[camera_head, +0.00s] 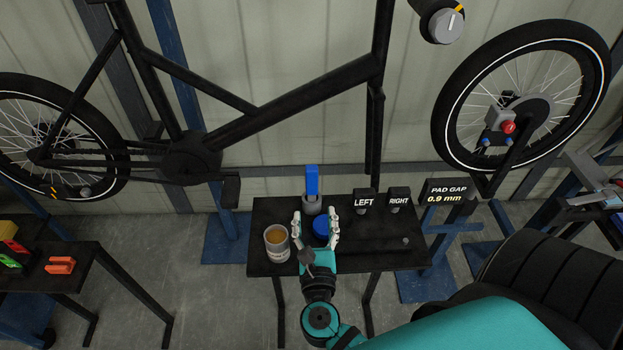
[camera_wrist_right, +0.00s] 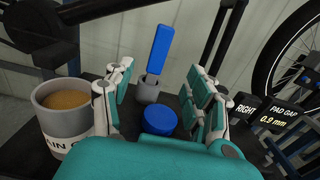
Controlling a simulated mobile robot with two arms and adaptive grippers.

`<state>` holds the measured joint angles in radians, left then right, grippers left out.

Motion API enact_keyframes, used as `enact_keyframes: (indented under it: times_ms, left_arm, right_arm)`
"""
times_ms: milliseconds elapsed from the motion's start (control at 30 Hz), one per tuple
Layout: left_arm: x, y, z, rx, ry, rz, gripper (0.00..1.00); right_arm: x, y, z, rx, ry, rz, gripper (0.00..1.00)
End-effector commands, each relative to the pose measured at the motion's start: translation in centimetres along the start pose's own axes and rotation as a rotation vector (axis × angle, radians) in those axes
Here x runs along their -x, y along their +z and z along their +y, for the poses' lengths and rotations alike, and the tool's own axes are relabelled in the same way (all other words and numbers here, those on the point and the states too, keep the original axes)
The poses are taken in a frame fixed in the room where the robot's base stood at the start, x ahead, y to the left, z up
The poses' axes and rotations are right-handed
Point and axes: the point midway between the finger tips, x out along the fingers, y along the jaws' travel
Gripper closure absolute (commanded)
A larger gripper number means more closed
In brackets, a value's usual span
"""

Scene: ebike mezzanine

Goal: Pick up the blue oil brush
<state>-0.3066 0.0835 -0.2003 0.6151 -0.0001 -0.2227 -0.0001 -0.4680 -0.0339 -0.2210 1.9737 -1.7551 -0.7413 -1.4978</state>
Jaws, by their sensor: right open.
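The blue oil brush (camera_head: 312,182) stands upright in a small grey holder (camera_head: 312,205) at the back of the black table. In the right wrist view the brush (camera_wrist_right: 160,48) rises ahead of my right gripper, a little left of the middle between its fingers. My right gripper (camera_head: 317,218) is open and empty, its two fingers spread on the near side of the holder. It also shows in the right wrist view (camera_wrist_right: 163,95). A round blue lid or disc (camera_wrist_right: 160,121) lies between the fingers, nearer than the holder. My left gripper is not in view.
A grey can with amber contents (camera_head: 277,250) stands left of my gripper. Blocks labelled LEFT (camera_head: 364,203) and RIGHT (camera_head: 399,203) stand to the right on the table (camera_head: 375,258). A bike frame (camera_head: 280,105) hangs behind. A second table (camera_head: 95,280) is at left.

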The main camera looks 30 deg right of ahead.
Motion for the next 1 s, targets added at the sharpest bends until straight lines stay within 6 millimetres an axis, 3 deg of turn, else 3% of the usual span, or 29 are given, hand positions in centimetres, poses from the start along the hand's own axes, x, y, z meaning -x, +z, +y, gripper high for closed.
enact_keyframes:
  times_ms: [133, 300, 567, 800, 1000]
  left_arm:
    - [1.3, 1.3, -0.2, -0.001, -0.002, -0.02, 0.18]
    - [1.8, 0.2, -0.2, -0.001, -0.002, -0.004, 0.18]
    - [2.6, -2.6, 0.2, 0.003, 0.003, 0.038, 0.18]
    - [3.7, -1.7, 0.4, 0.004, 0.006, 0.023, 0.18]
    - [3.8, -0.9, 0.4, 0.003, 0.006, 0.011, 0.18]
  right_arm:
    - [-3.5, 0.4, 0.1, 0.0, 0.0, -0.002, 0.44]
    - [-6.1, 0.2, 0.0, 0.0, 0.001, 0.0, 0.44]
    - [-8.0, 0.5, 0.1, 0.0, 0.0, -0.001, 0.44]
    - [-11.4, 0.7, 0.1, -0.001, 0.0, 0.0, 0.44]
    - [-12.1, 0.5, 0.0, -0.001, 0.0, 0.001, 0.44]
